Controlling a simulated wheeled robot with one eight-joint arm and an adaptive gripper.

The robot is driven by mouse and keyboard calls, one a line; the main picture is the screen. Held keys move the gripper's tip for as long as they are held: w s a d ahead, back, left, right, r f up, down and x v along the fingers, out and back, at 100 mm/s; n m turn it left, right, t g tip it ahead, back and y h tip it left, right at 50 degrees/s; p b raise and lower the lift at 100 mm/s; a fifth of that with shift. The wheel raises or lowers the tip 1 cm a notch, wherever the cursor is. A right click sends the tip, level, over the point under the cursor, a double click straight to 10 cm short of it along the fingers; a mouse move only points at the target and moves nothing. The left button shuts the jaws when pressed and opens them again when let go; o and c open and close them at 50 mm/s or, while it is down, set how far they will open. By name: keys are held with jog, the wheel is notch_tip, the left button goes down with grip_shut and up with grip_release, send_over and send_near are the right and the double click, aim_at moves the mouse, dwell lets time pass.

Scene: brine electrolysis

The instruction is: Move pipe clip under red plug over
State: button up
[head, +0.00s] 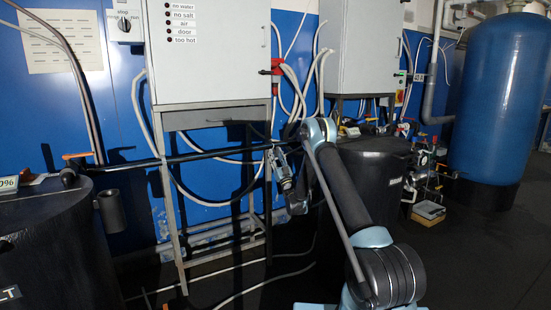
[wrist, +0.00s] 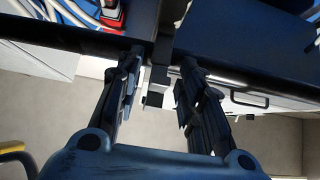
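A dark horizontal pipe (head: 200,155) runs in front of the cabinet stand, and it crosses the top of the wrist view (wrist: 235,62). A dark pipe clip (wrist: 158,76) sits on the pipe in the wrist view, with its lower part hanging below it. My gripper (wrist: 157,66) is open, with one finger on each side of the clip and gaps visible between. In the head view my gripper (head: 276,152) is at the pipe's right part; the clip cannot be made out there. The red plug (head: 276,66) is on the cabinet's right side; red also shows in the wrist view (wrist: 117,12).
A grey cabinet (head: 208,55) with indicator labels stands on a metal frame (head: 170,205). Pale cables (head: 291,75) hang beside the plug. A black tank (head: 50,245) is at the left, another (head: 372,170) behind my arm. A blue tank (head: 500,95) is at the right.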

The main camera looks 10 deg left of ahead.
jog(key=shift+w, duration=0.1)
grip_shut()
jog(key=shift+d+r+g, duration=0.1)
jog(key=shift+r+g, duration=0.05)
jog(key=shift+g, duration=0.15)
jog(key=shift+s+d+r+g+h, duration=0.1)
jog(key=shift+s+r+g+h, duration=0.1)
jog(key=shift+g+h, duration=0.25)
jog(key=shift+s+d+r+g+h, duration=0.15)
jog(key=shift+g+h, duration=0.2)
jog(key=shift+g, duration=0.2)
jog(key=shift+w+r+g+h, duration=0.1)
jog(key=shift+r+g+h, duration=0.15)
jog(key=shift+g+h, duration=0.4)
jog(key=shift+w+r+g+h, duration=0.1)
jog(key=shift+r+g+h, duration=0.1)
jog(key=shift+g+h, duration=0.45)
jog(key=shift+r+g, duration=0.1)
jog(key=shift+g, duration=0.6)
grip_release()
jog(key=shift+a, duration=0.1)
